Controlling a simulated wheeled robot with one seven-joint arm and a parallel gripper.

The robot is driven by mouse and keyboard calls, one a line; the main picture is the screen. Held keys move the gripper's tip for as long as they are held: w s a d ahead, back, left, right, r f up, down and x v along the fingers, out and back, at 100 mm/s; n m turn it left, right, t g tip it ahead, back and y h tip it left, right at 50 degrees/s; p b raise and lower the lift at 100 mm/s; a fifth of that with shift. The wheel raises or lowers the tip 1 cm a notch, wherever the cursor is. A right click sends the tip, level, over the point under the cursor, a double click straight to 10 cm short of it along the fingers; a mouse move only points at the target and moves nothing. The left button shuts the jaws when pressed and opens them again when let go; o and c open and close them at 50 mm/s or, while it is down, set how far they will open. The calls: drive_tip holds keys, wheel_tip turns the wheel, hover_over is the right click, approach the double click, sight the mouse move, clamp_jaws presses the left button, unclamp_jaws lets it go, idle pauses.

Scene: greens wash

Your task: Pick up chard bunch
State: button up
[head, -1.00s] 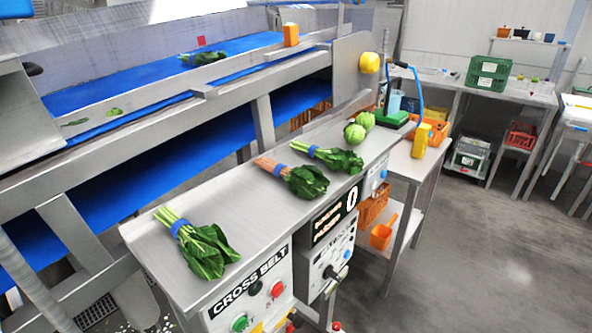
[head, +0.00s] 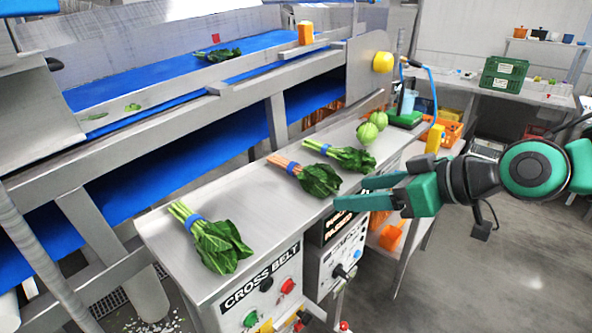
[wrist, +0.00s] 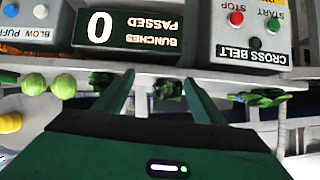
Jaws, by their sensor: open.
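Three leafy bunches with blue bands lie on the steel counter (head: 240,190). The middle bunch (head: 316,179) has pink-orange stems and dark leaves and looks like the chard bunch. A bunch with pale green stems (head: 222,244) lies at the near left end, and another green-stemmed bunch (head: 350,158) lies just beyond the middle one. My gripper (head: 351,193) is open and empty, at the counter's right edge beside the middle bunch's leaves, without visible contact. In the wrist view, dark leaves (wrist: 168,88) show between my fingers, partly hidden; I cannot tell which bunch they belong to.
Two round green vegetables (head: 371,125) sit at the counter's far end. Control boxes, one marked CROSS BELT (head: 262,290), hang on the counter's front below my gripper. A blue conveyor belt (head: 160,83) runs behind. An orange scoop (head: 391,236) sits on the lower shelf.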

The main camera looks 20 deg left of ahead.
sight(306, 169)
drive_tip(key=shift+n+t+y, duration=0.3)
drive_tip(key=shift+y, duration=0.4)
drive_tip(key=a+r, duration=0.2)
drive_tip(key=r, duration=0.1)
drive_tip(key=shift+s+a+r, duration=0.1)
drive_tip(key=shift+s+a, duration=0.15)
drive_tip(key=shift+a, duration=0.15)
drive_tip(key=shift+w+a+r, duration=0.2)
drive_tip(key=shift+r, duration=0.05)
drive_tip(key=shift+r+x, duration=0.15)
drive_tip(key=shift+x, duration=2.45)
drive_tip(key=shift+r+x, duration=0.2)
drive_tip(key=shift+x, duration=2.4)
drive_tip(key=shift+w+a, duration=0.1)
drive_tip(key=shift+w, duration=0.05)
drive_tip(key=c, duration=1)
